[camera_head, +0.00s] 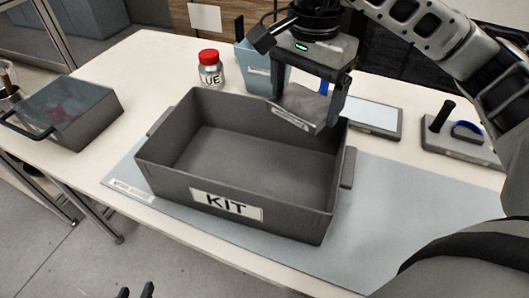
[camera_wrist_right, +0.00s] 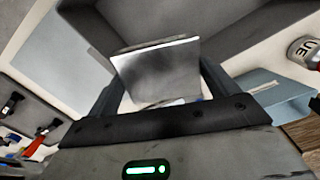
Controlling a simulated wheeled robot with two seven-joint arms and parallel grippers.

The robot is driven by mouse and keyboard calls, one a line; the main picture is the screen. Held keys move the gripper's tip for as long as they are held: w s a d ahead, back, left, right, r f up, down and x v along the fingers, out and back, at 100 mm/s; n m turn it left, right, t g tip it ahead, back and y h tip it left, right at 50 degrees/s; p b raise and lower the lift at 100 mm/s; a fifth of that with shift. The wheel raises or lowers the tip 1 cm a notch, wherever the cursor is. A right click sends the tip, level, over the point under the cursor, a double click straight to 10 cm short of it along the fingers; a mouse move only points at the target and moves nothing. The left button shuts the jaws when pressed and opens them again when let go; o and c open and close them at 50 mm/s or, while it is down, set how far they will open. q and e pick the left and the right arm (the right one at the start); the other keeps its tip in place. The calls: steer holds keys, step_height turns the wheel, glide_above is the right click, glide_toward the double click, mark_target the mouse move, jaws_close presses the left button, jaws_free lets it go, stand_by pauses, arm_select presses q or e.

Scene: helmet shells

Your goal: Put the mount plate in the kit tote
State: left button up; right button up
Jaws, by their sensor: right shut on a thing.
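The grey mount plate (camera_head: 302,106) is held by my right gripper (camera_head: 307,97) over the far right part of the kit tote. In the right wrist view the plate (camera_wrist_right: 158,72) sits between the two fingers of the gripper (camera_wrist_right: 160,88). The kit tote (camera_head: 228,202) is a dark grey open box with a "KIT" label on its front wall; its visible floor is empty. My left gripper (camera_head: 135,291) shows only as two dark fingertips at the bottom edge, apart with nothing between them.
A red-capped glue jar (camera_head: 210,72) and a blue-grey bin (camera_head: 258,72) stand behind the tote. A flat tray (camera_head: 372,118) and a grey block with a black handle (camera_head: 460,140) are at right. The mat (camera_head: 375,215) right of the tote is clear.

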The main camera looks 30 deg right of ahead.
glide_above(296, 174)
step_height(296, 174, down, 12)
steer(key=shift+r, duration=0.15)
steer(key=shift+f, duration=2.35)
steer(key=shift+f+b, duration=0.2)
steer(key=shift+b, duration=0.15)
steer(key=o, duration=1.2)
steer(key=shift+r+p, duration=0.35)
steer(key=shift+p, duration=0.05)
step_height(296, 174, up, 12)
steer(key=shift+f+b, duration=0.15)
steer(key=shift+b, duration=0.15)
steer(key=shift+a, duration=0.1)
